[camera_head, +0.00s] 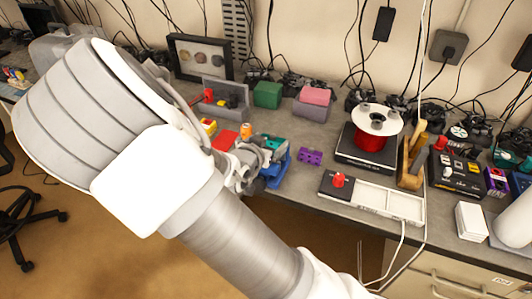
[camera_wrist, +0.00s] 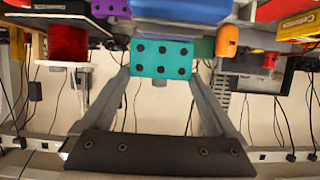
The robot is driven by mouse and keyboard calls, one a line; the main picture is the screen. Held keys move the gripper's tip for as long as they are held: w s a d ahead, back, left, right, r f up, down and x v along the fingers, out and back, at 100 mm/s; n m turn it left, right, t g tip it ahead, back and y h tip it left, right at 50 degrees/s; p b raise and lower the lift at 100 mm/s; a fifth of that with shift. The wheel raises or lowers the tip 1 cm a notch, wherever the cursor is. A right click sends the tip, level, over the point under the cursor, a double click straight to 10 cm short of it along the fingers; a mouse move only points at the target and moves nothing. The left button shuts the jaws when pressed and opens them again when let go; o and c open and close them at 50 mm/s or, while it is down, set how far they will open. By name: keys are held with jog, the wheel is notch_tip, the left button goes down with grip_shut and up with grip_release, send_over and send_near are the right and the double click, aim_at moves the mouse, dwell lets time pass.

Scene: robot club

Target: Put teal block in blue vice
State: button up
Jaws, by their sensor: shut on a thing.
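The teal block (camera_wrist: 161,58), with dark round dots on its face, sits between the two fingertips of my gripper (camera_wrist: 161,72) in the wrist view. My gripper is shut on it. In the head view, my gripper (camera_head: 258,158) is partly hidden by my arm, and the teal block (camera_head: 274,143) shows at its tip above the blue vice (camera_head: 279,173). The blue vice (camera_wrist: 182,10) also shows at the top edge of the wrist view, close to the block. I cannot tell whether block and vice touch.
A purple block (camera_head: 310,156) lies right of the vice. A red block (camera_head: 225,140) and an orange object (camera_head: 246,131) stand close on the left. A green box (camera_head: 267,95) is behind. A red spool (camera_head: 371,133) stands farther right. The bench's front edge is near.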

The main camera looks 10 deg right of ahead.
jog(key=shift+w+a+f, duration=0.2)
jog(key=shift+a+f, duration=0.15)
jog(key=shift+a, duration=0.15)
jog(key=shift+f+b, duration=0.35)
jog(key=shift+f, duration=1.6)
jog(key=shift+f, duration=0.1)
